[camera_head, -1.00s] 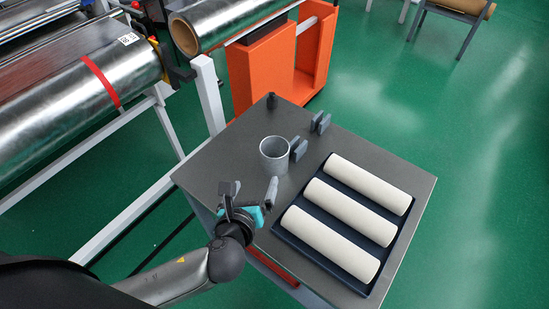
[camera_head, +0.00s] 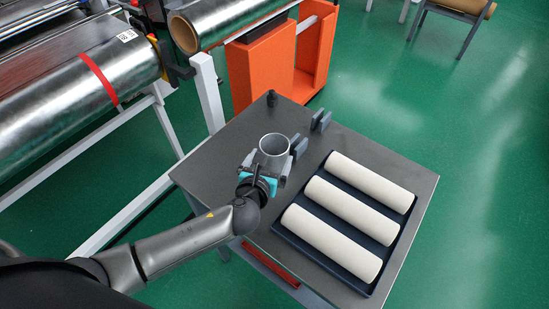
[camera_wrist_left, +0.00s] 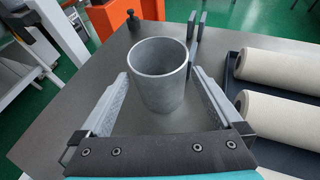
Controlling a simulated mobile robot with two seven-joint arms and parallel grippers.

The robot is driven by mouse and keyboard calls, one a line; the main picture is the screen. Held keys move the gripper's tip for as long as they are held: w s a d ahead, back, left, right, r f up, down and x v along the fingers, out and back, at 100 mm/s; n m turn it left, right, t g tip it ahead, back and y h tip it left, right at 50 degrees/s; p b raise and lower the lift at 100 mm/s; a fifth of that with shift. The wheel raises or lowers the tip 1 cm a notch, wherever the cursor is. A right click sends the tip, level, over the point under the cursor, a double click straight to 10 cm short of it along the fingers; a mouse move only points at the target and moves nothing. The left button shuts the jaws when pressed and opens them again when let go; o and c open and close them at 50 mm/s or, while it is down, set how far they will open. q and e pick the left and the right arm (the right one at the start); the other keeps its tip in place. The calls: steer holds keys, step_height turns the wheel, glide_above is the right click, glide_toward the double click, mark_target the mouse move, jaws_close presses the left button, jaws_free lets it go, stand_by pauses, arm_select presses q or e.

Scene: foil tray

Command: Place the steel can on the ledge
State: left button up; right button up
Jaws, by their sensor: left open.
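The steel can (camera_head: 273,146) is a grey, open-topped cylinder standing upright on the dark table. It also shows in the left wrist view (camera_wrist_left: 158,80), where it stands between the fingers of my left gripper (camera_wrist_left: 160,95). In the head view my left gripper (camera_head: 267,165) is at the near side of the can. Its fingers are open, one on each side of the can, with a gap visible at least on the left. My right gripper is not in view. I cannot tell which surface is the ledge.
A dark tray (camera_head: 286,236) with three cream rolls (camera_head: 344,217) lies on the right of the table (camera_head: 215,160). Grey upright plates (camera_head: 320,121) stand just behind and right of the can. A small dark peg (camera_head: 271,98) is at the far corner. An orange stand (camera_head: 258,72) is beyond.

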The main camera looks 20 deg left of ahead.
mark_target(278, 144)
arm_select(q)
steer(key=b+x, duration=0.1)
steer(key=x, duration=0.4)
steer(key=shift+a, duration=0.1)
steer(key=shift+r, duration=0.1)
steer(key=c, duration=1.3)
